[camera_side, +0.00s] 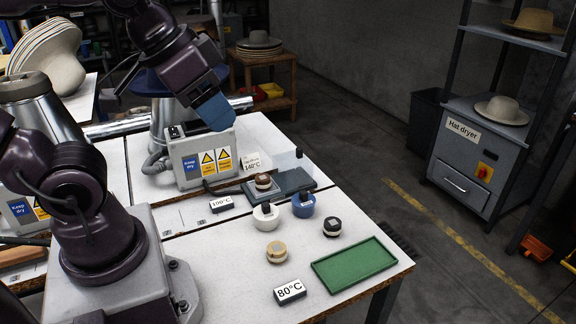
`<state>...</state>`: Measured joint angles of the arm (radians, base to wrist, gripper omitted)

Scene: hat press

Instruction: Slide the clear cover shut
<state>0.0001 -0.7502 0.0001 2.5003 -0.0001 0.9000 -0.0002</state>
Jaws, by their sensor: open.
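A pale, see-through panel (287,160) with a small dark knob stands at the back of the dark grey slab; it seems to be the clear cover, but its edges are faint. The dark slab (296,183) lies on the white table beside a grey pad with a brown and cream round piece (263,182) on it. My gripper (217,124), with a blue end, hangs above the grey control box, up and left of the panel and apart from it. It is open, though its fingers are hard to separate in this view. Nothing shows in it.
The grey control box (202,157) with warning labels stands under my gripper. A white pot (265,219), a blue pot (303,206), a black round piece (332,228) and a tan one (276,253) stand in front. A green tray (373,272) lies at the right edge.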

